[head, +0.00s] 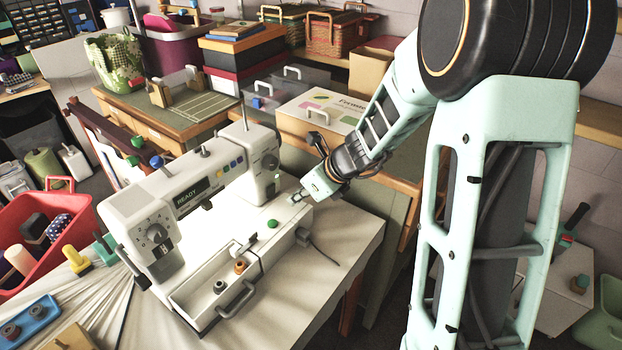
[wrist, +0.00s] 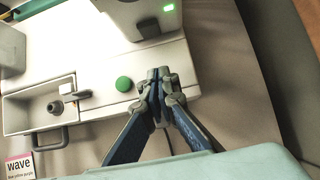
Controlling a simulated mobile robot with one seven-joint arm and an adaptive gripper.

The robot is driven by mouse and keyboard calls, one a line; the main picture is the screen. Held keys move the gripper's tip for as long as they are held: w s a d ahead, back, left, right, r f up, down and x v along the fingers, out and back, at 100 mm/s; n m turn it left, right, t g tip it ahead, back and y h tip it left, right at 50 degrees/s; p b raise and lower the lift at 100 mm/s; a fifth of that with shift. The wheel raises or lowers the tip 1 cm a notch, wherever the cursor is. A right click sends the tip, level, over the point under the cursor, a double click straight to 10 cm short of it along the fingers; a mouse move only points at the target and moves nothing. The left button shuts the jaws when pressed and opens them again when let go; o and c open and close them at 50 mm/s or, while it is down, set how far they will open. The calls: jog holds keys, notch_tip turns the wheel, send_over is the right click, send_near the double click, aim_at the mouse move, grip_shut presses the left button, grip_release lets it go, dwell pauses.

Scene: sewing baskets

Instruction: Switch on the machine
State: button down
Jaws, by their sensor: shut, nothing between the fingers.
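The white sewing machine (head: 215,195) stands on a pale table, and its dark display (head: 193,196) reads "READY". A round green button sits on its flat bed in the head view (head: 272,223) and in the wrist view (wrist: 123,84). A small green light (wrist: 168,8) glows on the machine's upright side in the wrist view. My gripper (wrist: 157,73) is shut and empty, its fingertips over the bed just right of the green button and apart from it. In the head view my gripper (head: 299,196) is by the right end of the bed.
An open compartment (head: 213,289) with spools lies at the machine's front. A red basket (head: 42,232) stands at the left. Boxes and a clear case (head: 277,90) fill the bench behind. The table (head: 345,240) is mostly bare at the right, apart from a dark cable.

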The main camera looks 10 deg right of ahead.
jog(key=w+a+r+p+v, duration=0.1)
jog(key=p+v, duration=0.3)
jog(key=v, duration=0.5)
jog(key=shift+r+p, duration=0.15)
jog(key=shift+p, duration=0.2)
jog(key=shift+s+d, duration=0.1)
